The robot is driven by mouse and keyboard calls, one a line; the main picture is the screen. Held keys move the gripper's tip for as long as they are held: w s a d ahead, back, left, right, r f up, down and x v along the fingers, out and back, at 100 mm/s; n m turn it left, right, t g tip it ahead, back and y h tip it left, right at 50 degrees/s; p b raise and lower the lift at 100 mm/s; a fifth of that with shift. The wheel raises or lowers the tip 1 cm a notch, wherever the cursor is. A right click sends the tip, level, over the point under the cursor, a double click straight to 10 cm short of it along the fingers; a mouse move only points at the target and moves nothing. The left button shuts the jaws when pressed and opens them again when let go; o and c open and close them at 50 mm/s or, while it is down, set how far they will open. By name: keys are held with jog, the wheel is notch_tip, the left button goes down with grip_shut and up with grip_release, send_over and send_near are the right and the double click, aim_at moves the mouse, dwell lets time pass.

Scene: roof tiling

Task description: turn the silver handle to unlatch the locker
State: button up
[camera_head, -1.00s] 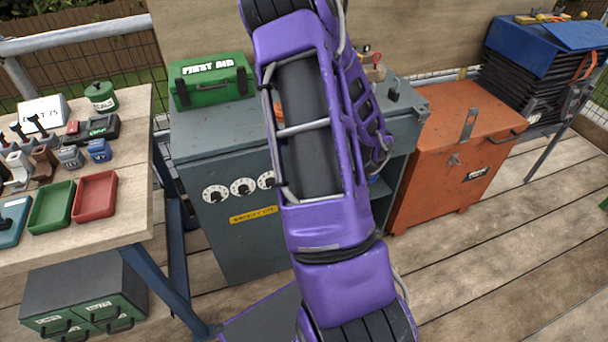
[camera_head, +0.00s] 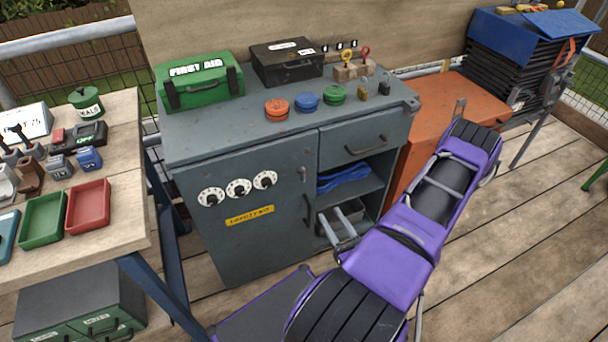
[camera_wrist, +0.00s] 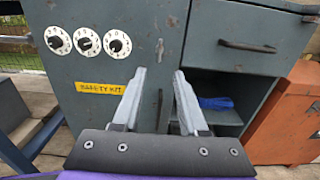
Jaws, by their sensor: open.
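The grey locker (camera_head: 268,238) has a door with three white dials and a yellow SAFETY KIT label (camera_head: 250,215). A small silver handle (camera_head: 303,175) sits near the door's right edge, above a dark vertical pull (camera_head: 308,207). In the wrist view the silver handle (camera_wrist: 160,49) is upright, just beyond and above the gap between my fingertips. My gripper (camera_wrist: 159,72) is open and empty, pointing at the door. In the head view my gripper (camera_head: 328,213) is low, in front of the open shelves and right of the door's edge. Nothing touches the handle.
A drawer (camera_head: 362,145) and open shelves with a blue cloth (camera_head: 343,178) are right of the door. An orange chest (camera_head: 420,130) stands beside the locker. A workbench (camera_head: 125,200) stands left. A green first aid box (camera_head: 198,82) sits on top.

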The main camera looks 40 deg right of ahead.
aim_at(304, 173)
jog(key=b+x, duration=0.1)
jog(key=x, duration=1.6)
jog(key=shift+d, duration=0.15)
jog(key=shift+w, duration=0.1)
jog(key=shift+f, duration=0.1)
grip_shut()
